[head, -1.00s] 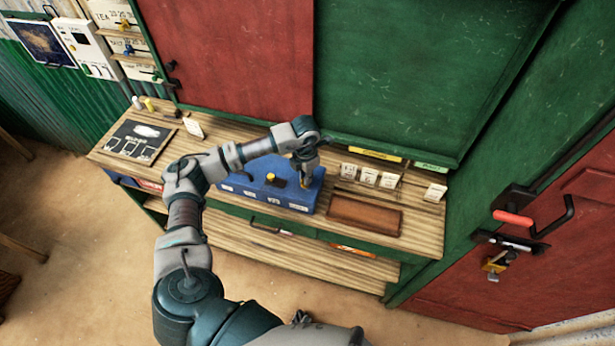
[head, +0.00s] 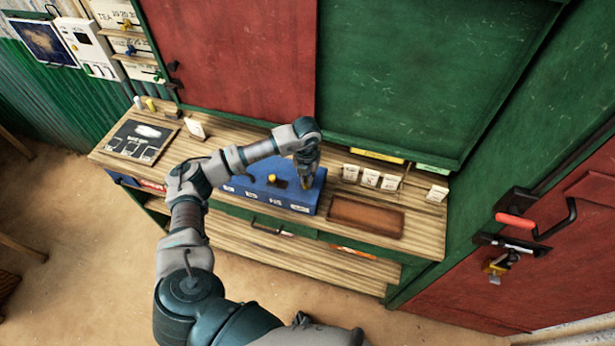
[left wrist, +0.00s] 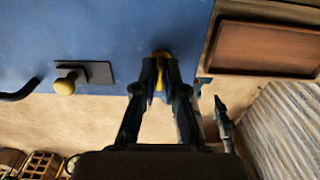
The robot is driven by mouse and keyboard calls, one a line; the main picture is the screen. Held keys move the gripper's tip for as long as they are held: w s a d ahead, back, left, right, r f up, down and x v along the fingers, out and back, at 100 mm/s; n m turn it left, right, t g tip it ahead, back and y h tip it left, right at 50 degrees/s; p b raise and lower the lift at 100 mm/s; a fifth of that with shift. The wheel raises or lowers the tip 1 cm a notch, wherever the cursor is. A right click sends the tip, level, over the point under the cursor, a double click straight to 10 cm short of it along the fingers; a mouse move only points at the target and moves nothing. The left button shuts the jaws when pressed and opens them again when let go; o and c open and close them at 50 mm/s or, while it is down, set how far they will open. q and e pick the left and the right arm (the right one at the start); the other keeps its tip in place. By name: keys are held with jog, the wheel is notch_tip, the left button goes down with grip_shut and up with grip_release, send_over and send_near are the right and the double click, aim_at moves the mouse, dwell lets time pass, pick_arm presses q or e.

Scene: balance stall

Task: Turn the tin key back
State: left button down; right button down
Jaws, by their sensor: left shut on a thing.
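The blue tin (head: 262,189) stands on the wooden counter, with white labels along its front. A yellow knob on a dark plate (head: 274,180) is on its top; this knob also shows in the left wrist view (left wrist: 65,86). My left gripper (head: 306,183) points down at the tin's right end. In the left wrist view its fingers (left wrist: 161,85) are shut on the yellow key (left wrist: 161,54) at the tin's edge. The fingers hide most of the key, so its angle is unclear. My right gripper is not in view.
A brown tray (head: 366,215) lies just right of the tin. White cards (head: 369,178) stand behind it. A dark board (head: 140,140) lies at the counter's left end. A green shutter rises behind, and a red door with a handle (head: 515,220) is at right.

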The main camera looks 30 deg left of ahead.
pick_arm(q)
jog(key=shift+s+f, duration=0.25)
jog(key=c, duration=1.2)
grip_release()
jog(key=shift+c, duration=0.2)
jog(key=shift+r, duration=0.15)
jog(key=shift+w+r, duration=0.1)
jog(key=shift+r, duration=0.1)
notch_tip(320, 180, up, 12)
jog(key=shift+f, duration=0.25)
jog(key=shift+a, duration=0.1)
